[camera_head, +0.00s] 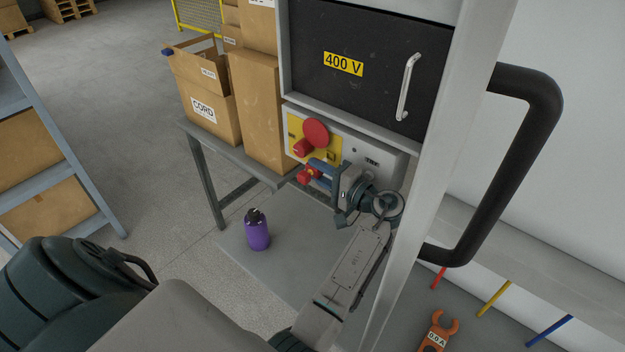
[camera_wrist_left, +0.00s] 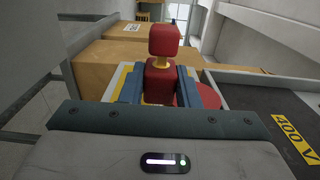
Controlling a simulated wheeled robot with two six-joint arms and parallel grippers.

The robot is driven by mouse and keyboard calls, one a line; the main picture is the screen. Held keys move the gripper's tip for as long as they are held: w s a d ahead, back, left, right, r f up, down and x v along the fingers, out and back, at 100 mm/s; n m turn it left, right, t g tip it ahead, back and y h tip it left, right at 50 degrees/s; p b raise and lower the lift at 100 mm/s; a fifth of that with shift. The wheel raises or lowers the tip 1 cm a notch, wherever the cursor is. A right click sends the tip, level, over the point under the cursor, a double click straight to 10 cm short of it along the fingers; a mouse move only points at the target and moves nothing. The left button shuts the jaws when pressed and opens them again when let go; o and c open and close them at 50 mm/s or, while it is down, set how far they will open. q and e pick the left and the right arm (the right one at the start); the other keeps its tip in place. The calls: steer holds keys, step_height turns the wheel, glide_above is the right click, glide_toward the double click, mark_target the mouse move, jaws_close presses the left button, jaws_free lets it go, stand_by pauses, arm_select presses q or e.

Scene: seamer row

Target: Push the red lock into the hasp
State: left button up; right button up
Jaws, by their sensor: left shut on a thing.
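The red lock (camera_head: 305,175) is held at the blue fingertips of my left gripper (camera_head: 318,173). In the left wrist view the lock (camera_wrist_left: 163,40) shows a blocky red top, a narrow yellow neck and a red lower part between the blue fingers. My left gripper (camera_wrist_left: 160,88) is shut on it. My right gripper is not in view.
The black door (camera_head: 365,70) marked 400 V is above the panel. Cardboard boxes (camera_head: 262,110) stand on the bench to the left. A purple can (camera_head: 257,232) with a dark top stands below left. A pale upright post (camera_head: 420,190) and large black handle (camera_head: 535,100) are right.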

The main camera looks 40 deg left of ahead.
arm_select(q)
steer(key=shift+w, duration=0.6)
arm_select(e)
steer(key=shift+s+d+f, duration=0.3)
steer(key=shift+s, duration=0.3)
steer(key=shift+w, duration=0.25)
arm_select(q)
steer(key=shift+d, duration=0.1)
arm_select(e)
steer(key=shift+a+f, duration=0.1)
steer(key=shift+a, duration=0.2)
arm_select(q)
steer(key=shift+b, duration=0.3)
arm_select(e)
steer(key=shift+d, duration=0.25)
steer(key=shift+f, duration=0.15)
